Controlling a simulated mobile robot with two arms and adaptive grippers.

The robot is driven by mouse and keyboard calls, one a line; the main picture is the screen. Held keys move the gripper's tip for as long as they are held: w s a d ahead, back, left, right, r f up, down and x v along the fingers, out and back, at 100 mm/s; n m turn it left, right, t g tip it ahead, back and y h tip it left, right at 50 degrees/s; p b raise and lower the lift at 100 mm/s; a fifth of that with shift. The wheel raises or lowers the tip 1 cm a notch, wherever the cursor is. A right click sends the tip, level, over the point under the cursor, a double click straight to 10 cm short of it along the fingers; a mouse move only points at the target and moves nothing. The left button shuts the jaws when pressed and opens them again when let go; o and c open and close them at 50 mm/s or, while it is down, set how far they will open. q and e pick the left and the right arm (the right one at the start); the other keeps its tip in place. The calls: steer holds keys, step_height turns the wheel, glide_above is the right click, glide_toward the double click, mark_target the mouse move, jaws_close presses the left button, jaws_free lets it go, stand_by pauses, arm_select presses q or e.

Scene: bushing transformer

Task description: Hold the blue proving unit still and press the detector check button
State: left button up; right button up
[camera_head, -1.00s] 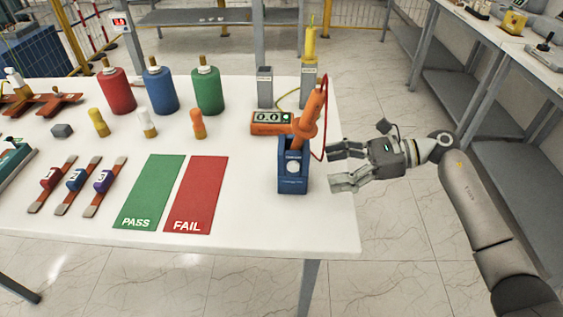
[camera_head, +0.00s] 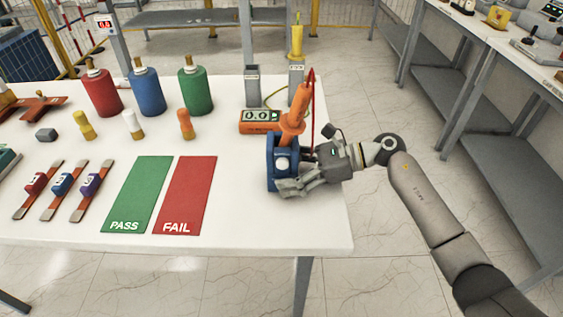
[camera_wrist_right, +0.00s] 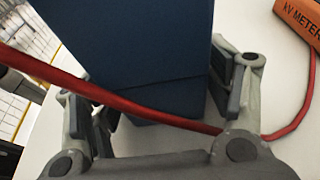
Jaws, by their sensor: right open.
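The blue proving unit (camera_head: 272,170) stands near the right end of the white table, a pale round spot on its front. The orange detector (camera_head: 294,112) stands tilted in its top. My right gripper (camera_head: 292,172) reaches in from the right, open, with its near finger across the unit's lower front and the far finger mostly hidden behind it. In the right wrist view the unit's dark blue side (camera_wrist_right: 135,45) lies between the open fingers (camera_wrist_right: 168,95); firm contact cannot be told. I cannot make out the detector's check button. My left gripper is not in view.
A red lead (camera_wrist_right: 150,115) runs across the open jaws in the wrist view. The orange kV meter (camera_head: 257,126) sits behind the unit. Green PASS (camera_head: 138,190) and red FAIL (camera_head: 187,190) mats lie to the left. The table front right is clear.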

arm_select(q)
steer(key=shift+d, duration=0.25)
arm_select(e)
steer(key=c, duration=0.6)
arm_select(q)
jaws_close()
arm_select(e)
steer(key=shift+c, duration=0.2)
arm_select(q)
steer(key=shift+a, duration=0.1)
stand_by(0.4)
